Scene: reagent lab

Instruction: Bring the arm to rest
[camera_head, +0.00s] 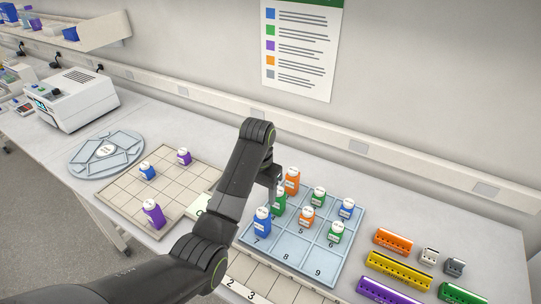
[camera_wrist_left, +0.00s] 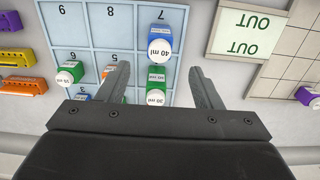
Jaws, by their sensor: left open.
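My left arm reaches in from the left, and its left gripper (camera_head: 277,182) is over the back left of the pale blue numbered tray (camera_head: 287,257). In the left wrist view, the gripper (camera_wrist_left: 166,82) is open. A green-labelled bottle (camera_wrist_left: 155,98) shows between its fingers, with a gap on both sides; I cannot tell how high the fingers are above it. The same green bottle (camera_head: 279,203) is partly hidden by the gripper in the head view. A blue bottle (camera_head: 263,221) stands upright in cell 7. My right gripper is not in view.
Several other bottles, such as an orange one (camera_head: 292,181), stand on the tray. A beige grid board (camera_head: 128,190) with blue and purple bottles lies left. Coloured racks (camera_head: 399,269) lie right. A round dish holder (camera_head: 83,163) and white machine (camera_head: 72,98) stand at the back left.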

